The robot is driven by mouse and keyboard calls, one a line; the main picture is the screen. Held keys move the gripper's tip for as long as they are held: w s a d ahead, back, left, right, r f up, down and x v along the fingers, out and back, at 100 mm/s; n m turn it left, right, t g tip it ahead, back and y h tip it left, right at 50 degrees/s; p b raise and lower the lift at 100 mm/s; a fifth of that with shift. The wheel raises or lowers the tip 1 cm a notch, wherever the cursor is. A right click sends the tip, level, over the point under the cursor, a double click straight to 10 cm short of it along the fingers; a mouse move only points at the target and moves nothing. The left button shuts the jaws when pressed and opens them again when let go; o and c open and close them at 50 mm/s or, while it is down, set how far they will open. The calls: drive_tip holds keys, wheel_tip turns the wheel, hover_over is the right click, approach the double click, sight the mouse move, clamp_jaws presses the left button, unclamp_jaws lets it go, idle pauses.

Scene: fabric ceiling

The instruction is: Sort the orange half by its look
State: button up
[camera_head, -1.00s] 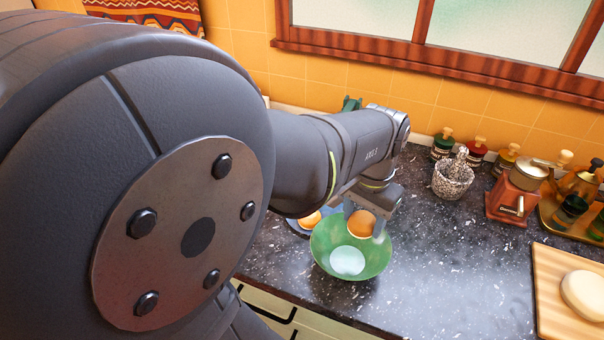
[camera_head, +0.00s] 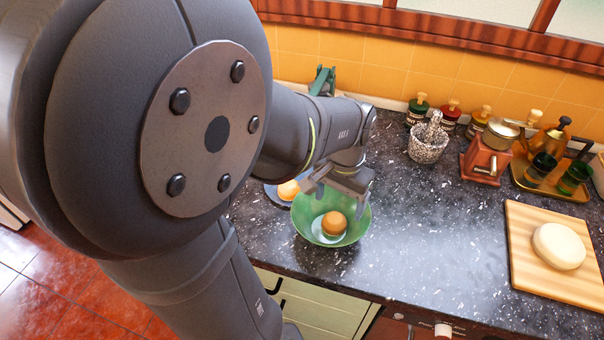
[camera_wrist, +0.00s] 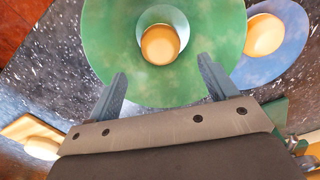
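An orange half (camera_head: 334,223) lies in the bottom of a green bowl (camera_head: 301,222). In the wrist view the orange half (camera_wrist: 160,43) rests on the bowl's pale round bottom, inside the green bowl (camera_wrist: 105,35). My gripper (camera_head: 338,200) is above the bowl's back side. In the wrist view my gripper (camera_wrist: 163,72) is open, with its two fingers apart and nothing between them. A second orange piece (camera_head: 288,189) sits on a blue plate (camera_head: 273,193) to the left of the bowl, partly hidden by my arm.
A stone mortar (camera_head: 428,148), a grinder (camera_head: 486,155) and several bottles stand along the back. A wooden board (camera_head: 521,222) with a pale round thing (camera_head: 558,246) lies at the right. The dark counter (camera_head: 430,235) between bowl and board is clear.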

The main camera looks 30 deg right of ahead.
wheel_tip(320, 180, up, 18)
drive_tip(key=shift+f, duration=0.25)
idle(0.4)
wheel_tip(320, 180, down, 16)
drive_tip(key=shift+f, duration=0.1)
idle(0.7)
